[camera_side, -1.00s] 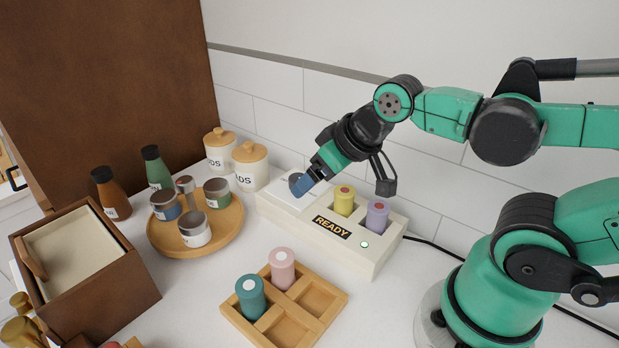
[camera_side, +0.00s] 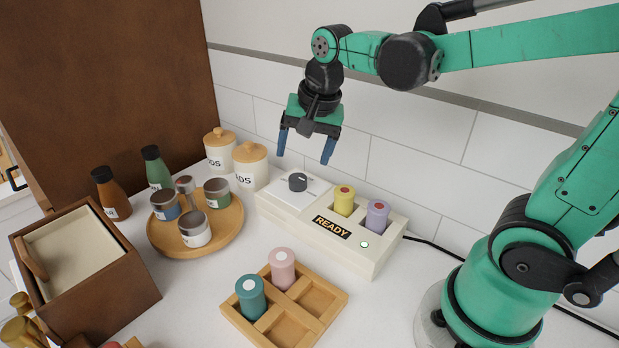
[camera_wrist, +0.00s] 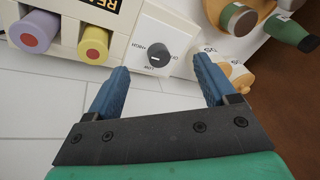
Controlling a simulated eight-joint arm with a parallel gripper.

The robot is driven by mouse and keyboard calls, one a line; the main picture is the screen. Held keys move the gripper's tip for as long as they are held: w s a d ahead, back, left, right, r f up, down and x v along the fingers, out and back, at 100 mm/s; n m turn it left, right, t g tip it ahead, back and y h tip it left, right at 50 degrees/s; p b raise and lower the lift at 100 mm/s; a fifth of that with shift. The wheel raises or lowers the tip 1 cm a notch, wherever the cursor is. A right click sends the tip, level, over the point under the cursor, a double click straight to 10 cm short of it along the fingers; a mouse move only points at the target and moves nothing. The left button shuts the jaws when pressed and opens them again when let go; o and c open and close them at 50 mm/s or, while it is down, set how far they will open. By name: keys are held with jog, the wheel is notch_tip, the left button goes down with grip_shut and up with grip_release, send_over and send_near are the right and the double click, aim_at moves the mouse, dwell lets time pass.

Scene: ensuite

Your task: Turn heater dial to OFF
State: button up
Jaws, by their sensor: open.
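The heater dial (camera_side: 297,181) is a dark round knob with a pale pointer line on the white top plate of the cream heater (camera_side: 377,256).
A yellow roller (camera_side: 343,199) and a purple roller (camera_side: 377,215) stand in the heater's slots. A wooden tray (camera_side: 323,306) holds a teal and a pink roller in front. A round tray (camera_side: 229,228) with jars is left. The tiled wall (camera_side: 390,160) rises close behind.

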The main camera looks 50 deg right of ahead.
aim_at(298, 177)
jog(key=w+d+f+m+g, duration=0.1)
jog(key=m, duration=0.2)
jog(key=w+d+m+g, duration=0.1)
jog(key=w+m, duration=0.1)
jog(key=m, duration=0.1)
jog(key=w+d+f+m+g, duration=0.1)
jog(key=m, duration=0.1)
jog(key=shift+w+d+f+m, duration=0.15)
jog(key=shift+w+f+m, duration=0.05)
jog(key=shift+f+m, duration=0.2)
jog(key=shift+w+d+f+m, duration=0.2)
jog(key=shift+f+m, duration=0.2)
jog(key=shift+m, duration=0.2)
jog(key=shift+f, duration=2.6)
grip_shut()
